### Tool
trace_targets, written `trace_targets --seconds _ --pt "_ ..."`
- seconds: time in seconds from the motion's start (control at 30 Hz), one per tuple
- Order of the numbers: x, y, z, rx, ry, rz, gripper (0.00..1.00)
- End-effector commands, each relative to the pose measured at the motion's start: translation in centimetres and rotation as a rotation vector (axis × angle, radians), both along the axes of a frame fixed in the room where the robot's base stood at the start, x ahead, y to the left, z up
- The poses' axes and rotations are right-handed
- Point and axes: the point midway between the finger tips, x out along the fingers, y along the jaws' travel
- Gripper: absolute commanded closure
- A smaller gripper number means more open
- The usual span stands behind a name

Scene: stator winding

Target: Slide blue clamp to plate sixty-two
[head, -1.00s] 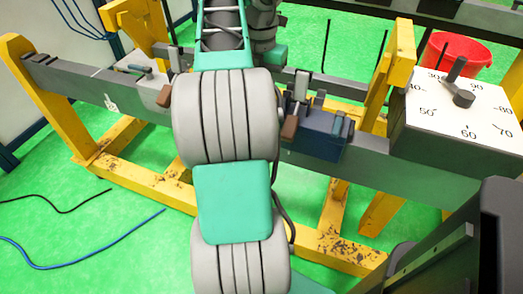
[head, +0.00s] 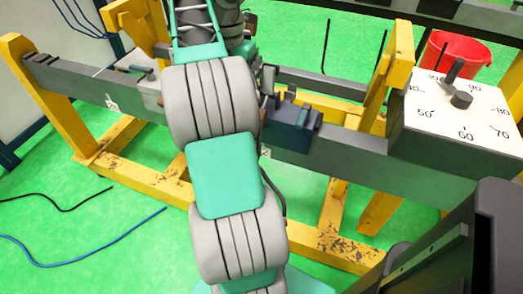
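The blue clamp (head: 293,127) sits on the long grey beam (head: 345,141), just right of my arm in the head view. Its left part is hidden behind my arm. A small white plate (head: 112,104) is on the beam's front face at the left, and another pale plate (head: 265,152) shows just below the clamp's left side. Their numbers are too small to read. My gripper's fingers are hidden behind my arm, so I cannot see whether they touch the clamp.
A grey clamp-like block (head: 148,86) sits on the beam left of my arm. A box with a white dial face (head: 460,110) and a lever stands at the right. Yellow trestles (head: 330,220) support the beam. A red bucket (head: 452,55) is behind. Cables (head: 100,250) lie on the green floor.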

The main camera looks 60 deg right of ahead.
Motion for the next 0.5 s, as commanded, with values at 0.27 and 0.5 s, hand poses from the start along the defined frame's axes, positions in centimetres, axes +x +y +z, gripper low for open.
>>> trace_targets --seconds 0.27,0.5 --pt "0.56 0.07 0.00 0.000 0.001 0.001 0.75" --pt "0.86 0.14 0.04 -0.001 0.000 0.001 0.75"
